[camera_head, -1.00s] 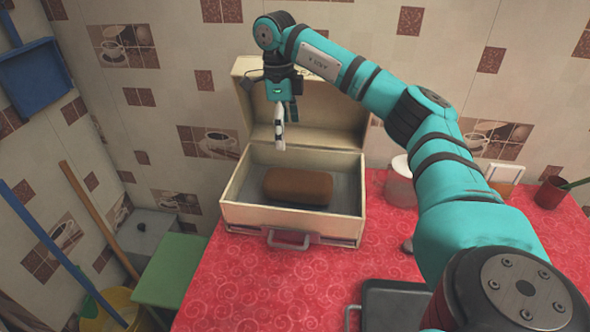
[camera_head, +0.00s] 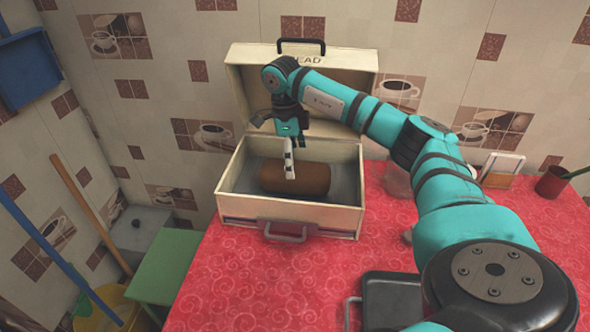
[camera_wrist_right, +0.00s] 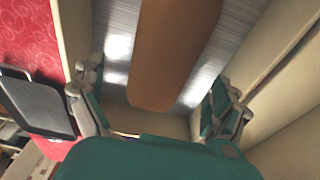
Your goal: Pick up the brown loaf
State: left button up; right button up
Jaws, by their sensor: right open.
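The brown loaf (camera_head: 309,179) lies on its side on the grey floor of an open cream bread box (camera_head: 290,211), in the head view. The gripper points down over the loaf from above. In the right wrist view the loaf (camera_wrist_right: 163,50) runs lengthwise between the two fingers of the open gripper (camera_wrist_right: 158,108), with a gap on each side. My left gripper is not in view.
The box's lid (camera_head: 245,92) stands open behind it. A dark tray (camera_head: 392,300) lies on the red cloth at the front. A green stool (camera_head: 166,266) is at the left.

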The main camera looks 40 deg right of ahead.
aim_at(295, 165)
jog(key=f, duration=0.4)
jog(key=shift+d+f, duration=0.1)
jog(key=shift+d, duration=0.1)
jog(key=c, duration=1.5)
